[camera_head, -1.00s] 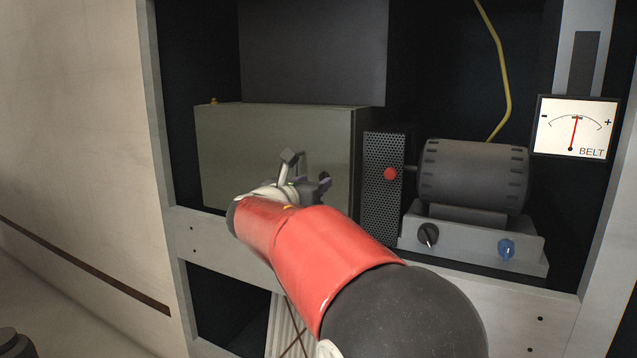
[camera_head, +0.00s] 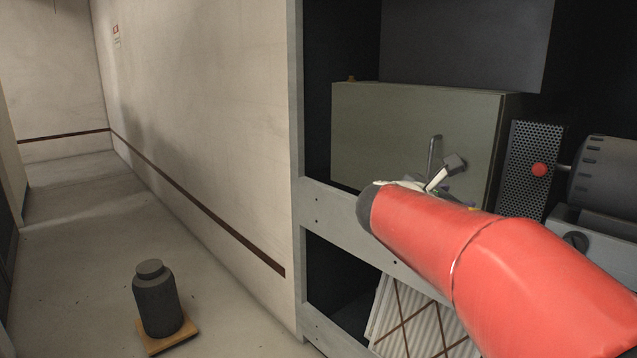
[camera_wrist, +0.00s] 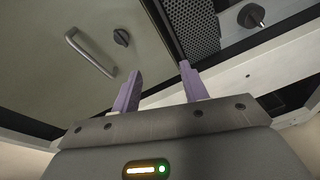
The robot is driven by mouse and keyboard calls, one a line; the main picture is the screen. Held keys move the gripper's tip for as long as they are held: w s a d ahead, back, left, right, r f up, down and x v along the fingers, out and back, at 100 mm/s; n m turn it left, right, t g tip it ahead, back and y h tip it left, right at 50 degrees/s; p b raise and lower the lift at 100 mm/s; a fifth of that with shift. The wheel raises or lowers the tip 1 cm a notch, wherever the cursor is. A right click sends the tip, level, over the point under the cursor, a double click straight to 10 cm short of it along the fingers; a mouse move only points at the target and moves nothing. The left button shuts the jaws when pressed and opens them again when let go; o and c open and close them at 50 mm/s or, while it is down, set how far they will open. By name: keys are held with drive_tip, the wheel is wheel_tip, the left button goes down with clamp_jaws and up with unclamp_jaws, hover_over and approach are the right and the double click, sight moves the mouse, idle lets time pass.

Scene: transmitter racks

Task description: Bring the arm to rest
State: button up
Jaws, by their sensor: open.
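My red arm reaches from the lower right of the head view toward the rack, with my gripper mostly hidden behind the arm's end there. In the wrist view my gripper (camera_wrist: 158,90) shows two purple fingers standing apart with nothing between them. Beyond the fingers is a grey-green cabinet (camera_head: 400,130) with a metal handle (camera_wrist: 90,52) and a dark knob (camera_wrist: 121,37). I cannot tell from these views how close the fingers are to the cabinet front.
A perforated panel with a red button (camera_head: 539,169) and a motor (camera_head: 603,175) stand right of the cabinet. A white pleated panel (camera_head: 415,325) leans in the lower bay. A dark canister (camera_head: 157,300) stands on a wooden board on the floor at left. The corridor floor (camera_head: 90,230) behind is clear.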

drive_tip(key=s+a+f+m+g+y, duration=0.1)
drive_tip(key=s+a+f+m+y, duration=0.3)
drive_tip(key=s+f+m, duration=0.2)
drive_tip(key=s+a+f+m+g+y, duration=0.1)
drive_tip(key=s+a+f+m+y, duration=0.3)
drive_tip(key=s+f+m, duration=0.3)
drive_tip(key=s+a+f+m+g+y, duration=0.1)
drive_tip(key=s+a+f+m+y, duration=0.3)
drive_tip(key=s+m, duration=0.5)
drive_tip(key=s+a+f, duration=0.1)
drive_tip(key=s+f, duration=0.1)
drive_tip(key=s, duration=0.2)
drive_tip(key=shift+f+g+y, duration=0.3)
drive_tip(key=shift+f+y, duration=0.1)
drive_tip(key=shift+s, duration=0.1)
drive_tip(key=shift+c, duration=0.4)
